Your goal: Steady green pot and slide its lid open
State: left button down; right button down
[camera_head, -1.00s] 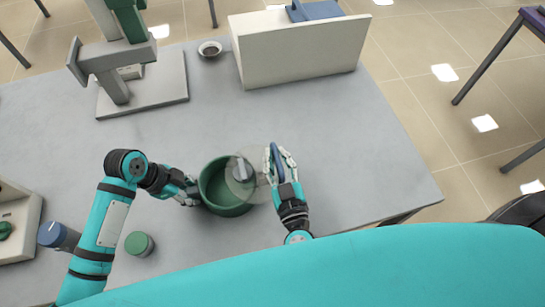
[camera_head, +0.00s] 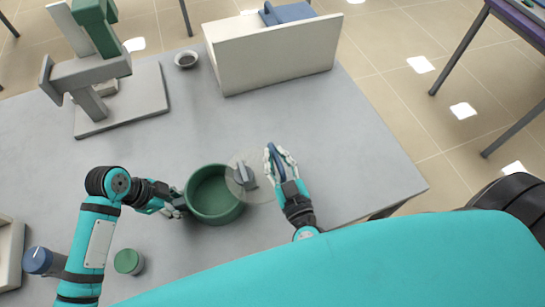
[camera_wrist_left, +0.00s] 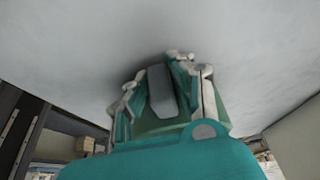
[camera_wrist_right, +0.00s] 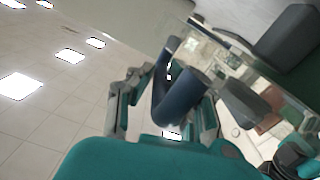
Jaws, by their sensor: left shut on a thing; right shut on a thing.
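The green pot (camera_head: 205,217) stands on the table, its inside mostly uncovered. My left gripper (camera_head: 180,205) is at the pot's left side, shut on a grey handle (camera_wrist_left: 160,92) seen between its fingers in the left wrist view. The clear round lid (camera_head: 262,190) with its grey knob (camera_head: 243,176) lies to the right, overlapping only the pot's right rim. My right gripper (camera_head: 280,165) is at the lid's right edge, shut on a dark blue curved handle (camera_wrist_right: 180,98). In the right wrist view the handle meets the lid's edge; the exact joint is unclear.
A green-capped jar (camera_head: 128,262) and a blue-capped jar (camera_head: 38,261) stand at the front left, near my left arm. The table (camera_head: 340,150) right of the lid is clear.

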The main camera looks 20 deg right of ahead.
pick_arm(q)
jog(key=shift+a+f, duration=0.1)
jog(key=shift+a, duration=0.05)
pick_arm(e)
jog(key=shift+d+r, duration=0.1)
jog(key=shift+d, duration=0.35)
dwell(0.4)
jog(key=c, duration=1.3)
grip_release()
jog(key=shift+a, duration=0.1)
jog(key=shift+s, duration=0.95)
pick_arm(q)
jog(key=shift+d, duration=0.2)
pick_arm(e)
jog(key=s, duration=1)
jog(key=shift+s+a, duration=0.1)
